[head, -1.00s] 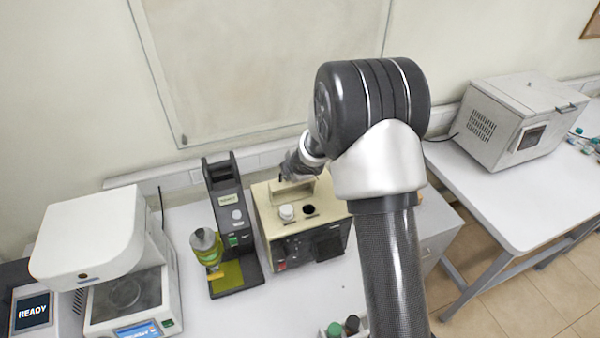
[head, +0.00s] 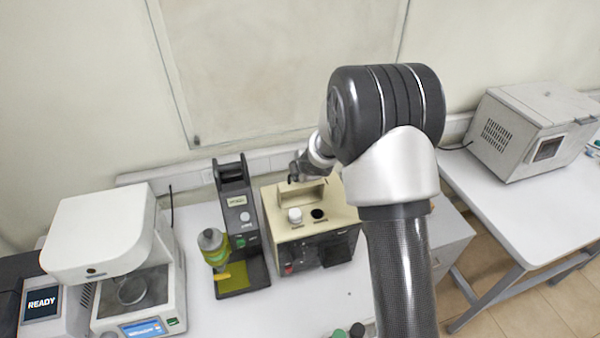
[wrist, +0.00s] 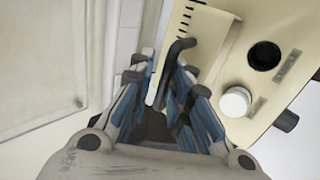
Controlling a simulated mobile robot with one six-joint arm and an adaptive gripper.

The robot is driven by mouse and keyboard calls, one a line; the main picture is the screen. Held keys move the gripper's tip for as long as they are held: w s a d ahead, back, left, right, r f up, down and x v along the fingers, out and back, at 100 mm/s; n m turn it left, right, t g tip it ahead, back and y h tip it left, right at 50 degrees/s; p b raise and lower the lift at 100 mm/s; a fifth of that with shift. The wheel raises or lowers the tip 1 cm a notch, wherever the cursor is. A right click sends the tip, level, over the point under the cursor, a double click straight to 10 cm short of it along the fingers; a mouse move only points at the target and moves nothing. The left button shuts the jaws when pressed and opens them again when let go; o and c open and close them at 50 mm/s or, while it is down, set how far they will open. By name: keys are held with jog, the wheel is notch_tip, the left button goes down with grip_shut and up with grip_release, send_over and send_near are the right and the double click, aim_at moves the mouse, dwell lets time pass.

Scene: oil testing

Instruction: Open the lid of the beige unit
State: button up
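The beige unit (head: 340,222) stands on the white table in the head view, with a white round cap (head: 295,215) and a dark round opening (head: 318,214) on its top. A raised beige part is at its back edge; I cannot tell for sure whether it is the lid. In the wrist view the unit's top (wrist: 225,60) fills the upper right. A dark bent handle (wrist: 178,52) reaches between the fingers of my gripper (wrist: 163,80). The fingers are apart, with a gap around the handle. My gripper (head: 297,174) is over the back of the unit in the head view.
A black and grey device (head: 232,205) with a green-yellow bottle (head: 213,246) stands close on the left. A white balance (head: 105,235) is further left. A grey box (head: 535,130) is on the right table. The wall is close behind the unit.

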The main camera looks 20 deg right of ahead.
jog(key=shift+f, duration=0.15)
jog(key=shift+s, duration=0.1)
jog(key=v, duration=1.2)
dwell(0.5)
